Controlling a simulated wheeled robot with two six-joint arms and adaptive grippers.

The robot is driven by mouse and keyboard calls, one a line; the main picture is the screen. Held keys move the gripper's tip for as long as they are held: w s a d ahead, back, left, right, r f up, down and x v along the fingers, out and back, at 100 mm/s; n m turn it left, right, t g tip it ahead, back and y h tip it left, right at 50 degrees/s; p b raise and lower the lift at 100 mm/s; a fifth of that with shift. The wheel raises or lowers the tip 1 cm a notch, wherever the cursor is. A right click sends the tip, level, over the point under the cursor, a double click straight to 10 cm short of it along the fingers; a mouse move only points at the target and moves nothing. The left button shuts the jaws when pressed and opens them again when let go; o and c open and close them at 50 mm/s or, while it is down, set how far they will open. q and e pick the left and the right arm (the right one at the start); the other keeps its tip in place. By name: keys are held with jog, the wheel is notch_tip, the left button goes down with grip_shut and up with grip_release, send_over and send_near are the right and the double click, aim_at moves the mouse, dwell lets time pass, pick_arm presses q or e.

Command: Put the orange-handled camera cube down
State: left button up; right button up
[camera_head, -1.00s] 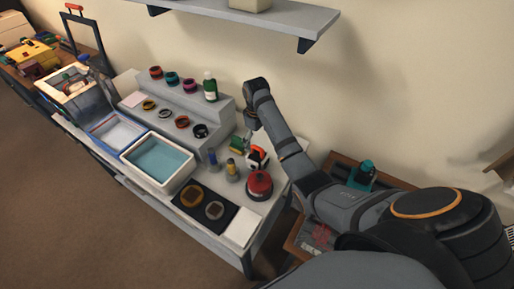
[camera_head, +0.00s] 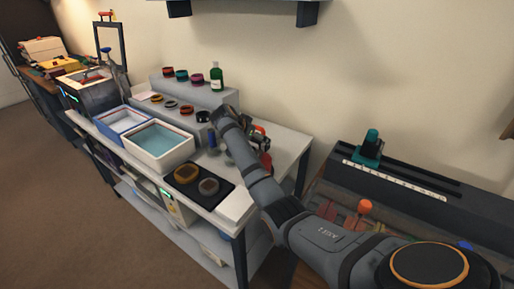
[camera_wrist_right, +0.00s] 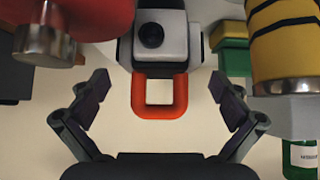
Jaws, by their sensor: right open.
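The camera cube (camera_wrist_right: 160,38) shows at the top middle of the right wrist view, with a white and grey body, a black round lens and an orange loop handle (camera_wrist_right: 160,112). My right gripper (camera_wrist_right: 160,82) is open, one finger on each side of the handle with a clear gap to both. It does not touch the cube. In the head view my right arm reaches over the grey bench (camera_head: 285,146) and hides most of the cube and the fingers. My left gripper is in neither view.
On the bench stand a tray of teal liquid (camera_head: 157,143), a dark mat (camera_head: 219,196) and a stepped rack (camera_head: 195,95).

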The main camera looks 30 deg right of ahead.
jog(key=shift+x, duration=0.9)
jog(key=x, duration=0.4)
jog(key=shift+w+d+f, duration=0.1)
jog(key=shift+d+f, duration=0.05)
jog(key=shift+f, duration=0.25)
jog(key=shift+d+f, duration=0.15)
jog(key=c, duration=1.8)
jog(key=shift+o, duration=0.2)
notch_tip(320, 180, up, 10)
jog(key=shift+w+f, duration=0.1)
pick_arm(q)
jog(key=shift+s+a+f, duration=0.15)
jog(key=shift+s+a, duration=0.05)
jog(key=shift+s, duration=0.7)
